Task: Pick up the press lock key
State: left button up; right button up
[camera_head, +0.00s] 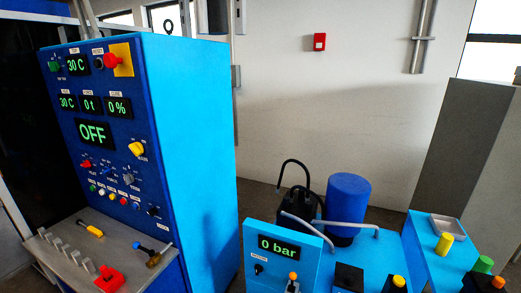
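I cannot tell for sure which thing is the press lock key. On the grey shelf (62,262) of the blue cabinet lie a yellow-handled piece (90,229), a red piece (110,280) and a small piece with a blue end and a brownish body (152,259). A low blue unit with a panel (256,243) reads "0 bar" and has a small dark knob or lock (258,269) and an orange-topped control (293,277). Neither of my grippers is in view.
The tall blue cabinet (190,120) with "OFF" on its display fills the left. Several grey pegs (73,256) line the shelf. Behind the low unit stands a blue drum (348,195). A yellow cylinder (444,243) stands by a grey tray (448,227) at right.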

aim_at(105, 271)
jog(key=u, duration=1.45)
